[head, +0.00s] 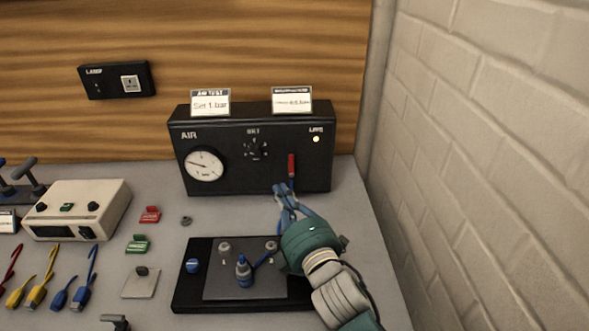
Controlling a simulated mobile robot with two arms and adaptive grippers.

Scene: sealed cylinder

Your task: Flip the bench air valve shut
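The black AIR box (215,133) stands at the back of the bench, with a round gauge (204,165) and a knob (256,149) on its front. The bench air valve shows as a red lever (291,166), upright on the right of that front. My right gripper (284,188) reaches up from the lower right, its blue fingertips close together just below the lever's lower end. I cannot tell whether they touch it or how far they are open. My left gripper is not in view.
A black fixture (190,290) with a blue-tipped fitting (243,270) lies under my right forearm. Two label cards (210,102) stand on the box. A beige instrument (75,210), coloured leads and small clips sit left. A brick wall (480,150) bounds the right.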

